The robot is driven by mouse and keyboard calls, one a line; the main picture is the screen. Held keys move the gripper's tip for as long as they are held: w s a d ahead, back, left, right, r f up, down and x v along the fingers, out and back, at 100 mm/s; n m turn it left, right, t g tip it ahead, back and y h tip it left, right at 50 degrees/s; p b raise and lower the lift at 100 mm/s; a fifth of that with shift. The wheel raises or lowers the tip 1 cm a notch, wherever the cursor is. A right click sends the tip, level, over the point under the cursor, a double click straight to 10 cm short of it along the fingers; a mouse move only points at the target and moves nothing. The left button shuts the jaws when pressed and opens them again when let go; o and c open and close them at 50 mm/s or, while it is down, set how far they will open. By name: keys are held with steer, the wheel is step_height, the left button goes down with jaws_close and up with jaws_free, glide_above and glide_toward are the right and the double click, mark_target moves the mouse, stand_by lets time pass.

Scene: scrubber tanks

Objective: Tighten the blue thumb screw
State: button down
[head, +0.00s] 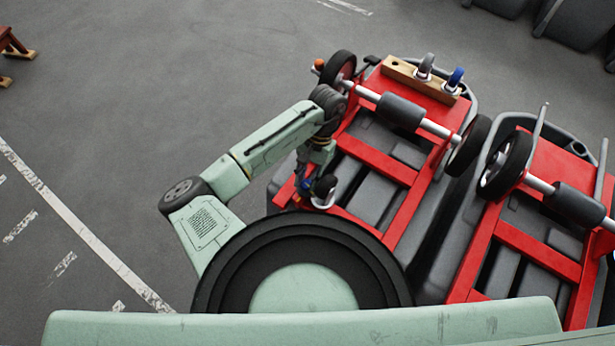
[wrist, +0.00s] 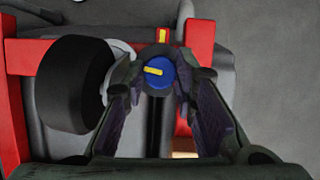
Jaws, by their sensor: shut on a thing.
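The blue thumb screw (wrist: 160,82) has a round head with a yellow stripe and sits near the middle of the wrist view. Its stripe lies nearly crosswise to the picture, tilted slightly. A yellow mark (wrist: 162,35) on the red frame just beyond it runs up and down. My gripper (wrist: 160,75) is shut on the screw head, one fingertip on each side. The screw's shaft is hidden beneath its head. In the head view my gripper (head: 312,178) reaches down at the near left corner of the red frame, with a small patch of blue beside it.
A black wheel (wrist: 72,85) stands close left of my gripper. The red frame (head: 385,168) lies on a grey scrubber tank. A wooden block (head: 400,76) at its far end holds a grey caster and a blue caster. A second tank (head: 530,250) stands right.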

steer(key=c, duration=1.6)
jaws_free()
steer(key=shift+r, duration=0.15)
steer(key=o, duration=0.3)
